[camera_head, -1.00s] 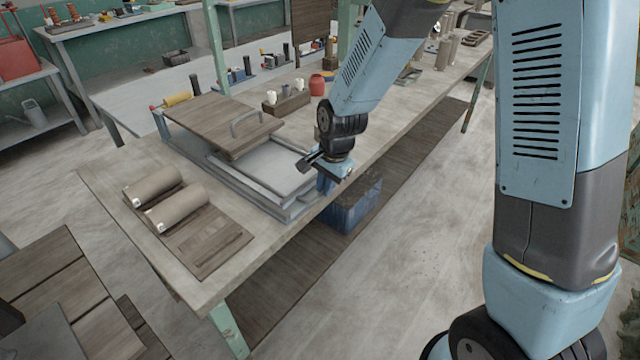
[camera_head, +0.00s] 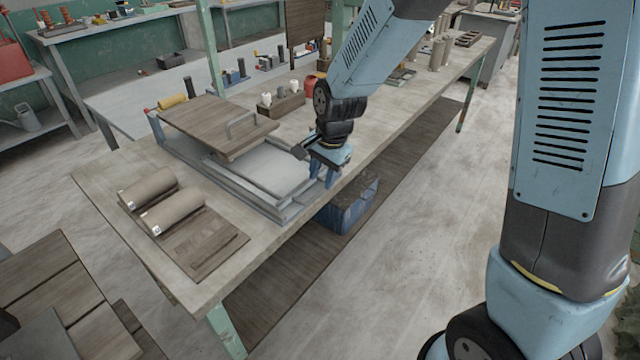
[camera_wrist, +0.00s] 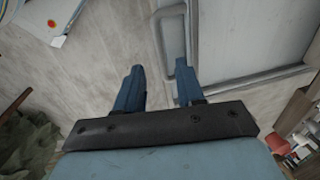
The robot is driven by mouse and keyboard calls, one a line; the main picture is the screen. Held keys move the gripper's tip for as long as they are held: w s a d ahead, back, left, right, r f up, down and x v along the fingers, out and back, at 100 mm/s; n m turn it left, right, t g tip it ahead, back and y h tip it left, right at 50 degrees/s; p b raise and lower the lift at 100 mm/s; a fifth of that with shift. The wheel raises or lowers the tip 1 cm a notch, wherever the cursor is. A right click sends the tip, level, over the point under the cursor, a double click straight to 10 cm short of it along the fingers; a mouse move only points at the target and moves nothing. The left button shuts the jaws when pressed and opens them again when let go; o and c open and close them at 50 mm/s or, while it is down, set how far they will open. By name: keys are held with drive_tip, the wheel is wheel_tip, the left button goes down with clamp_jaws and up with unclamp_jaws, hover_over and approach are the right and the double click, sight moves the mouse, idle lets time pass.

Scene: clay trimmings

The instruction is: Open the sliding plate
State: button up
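A brown wooden plate (camera_head: 205,122) with a grey bar handle (camera_head: 242,127) lies on a grey metal rail frame (camera_head: 215,178) on the bench. It covers the frame's far left part; a pale grey surface (camera_head: 262,172) shows beside it. My gripper (camera_head: 323,178) is at the frame's right front corner, apart from the plate's handle. In the wrist view my gripper (camera_wrist: 158,80) is open, with nothing between its fingers. That view also shows a grey U-shaped handle (camera_wrist: 170,38) beyond the fingertips, beside a pale grey panel (camera_wrist: 235,38). I cannot tell if both handles are the same.
A wooden block with white pots (camera_head: 282,104) stands behind the frame. A blue crate (camera_head: 345,210) sits below the bench. The bench's front left corner is clear.

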wheel_tip(320, 180, up, 9)
drive_tip(key=d, duration=0.1)
drive_tip(key=shift+s+d, duration=0.2)
drive_tip(key=shift+s, duration=0.15)
drive_tip(key=shift+c, duration=0.5)
